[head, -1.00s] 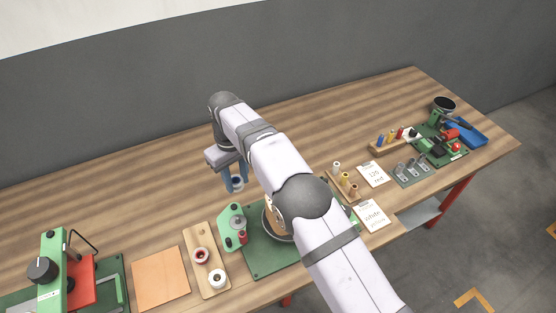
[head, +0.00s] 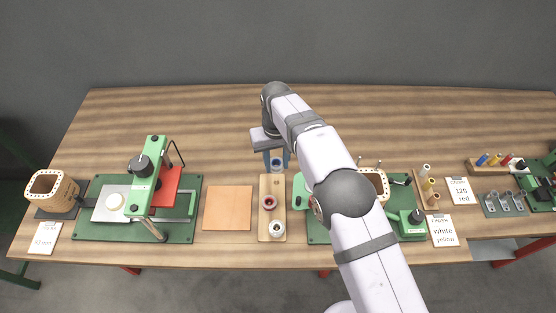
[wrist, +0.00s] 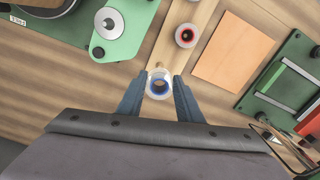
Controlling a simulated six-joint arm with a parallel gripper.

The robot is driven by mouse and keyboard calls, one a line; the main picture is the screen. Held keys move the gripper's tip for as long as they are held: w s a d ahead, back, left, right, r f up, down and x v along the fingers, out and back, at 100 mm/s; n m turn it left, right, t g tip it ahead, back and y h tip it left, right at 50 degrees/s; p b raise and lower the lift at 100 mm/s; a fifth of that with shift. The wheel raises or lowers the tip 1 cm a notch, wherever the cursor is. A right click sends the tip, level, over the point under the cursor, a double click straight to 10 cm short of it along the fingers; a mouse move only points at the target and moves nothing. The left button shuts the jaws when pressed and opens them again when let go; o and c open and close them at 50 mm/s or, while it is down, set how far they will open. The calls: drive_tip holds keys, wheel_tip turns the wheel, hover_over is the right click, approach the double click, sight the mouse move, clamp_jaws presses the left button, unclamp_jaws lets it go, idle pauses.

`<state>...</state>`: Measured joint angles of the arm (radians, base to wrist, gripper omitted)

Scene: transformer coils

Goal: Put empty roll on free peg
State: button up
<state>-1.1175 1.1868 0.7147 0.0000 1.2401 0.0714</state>
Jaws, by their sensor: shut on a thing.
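My gripper (wrist: 160,90) is shut on a small roll with a pale clear rim and a blue ring around a dark centre (wrist: 159,84). In the head view the gripper (head: 277,160) and the held roll (head: 277,162) are at the back end of the wooden peg board (head: 264,225). In the wrist view the roll covers the near end of the board (wrist: 205,14). A red-centred roll (head: 269,202) and a white roll (head: 277,227) stand on the board further forward. I cannot tell the gap under the held roll.
A green winding machine (head: 302,192) stands close to the right of the board. An orange-tan sheet (head: 228,208) lies to its left, with a green press (head: 146,190) beyond. The table behind the board is clear.

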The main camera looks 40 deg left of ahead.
drive_tip(key=b, duration=0.3)
hover_over(277, 182)
drive_tip(key=shift+f, duration=2.7)
drive_tip(key=shift+f+b, duration=0.5)
drive_tip(key=shift+f, duration=0.05)
drive_tip(key=shift+f, duration=0.3)
drive_tip(key=shift+f+b, duration=0.55)
drive_tip(key=o, duration=1.5)
drive_tip(key=shift+r, duration=0.15)
drive_tip(key=shift+r+p, duration=1.55)
drive_tip(key=shift+r, duration=0.8)
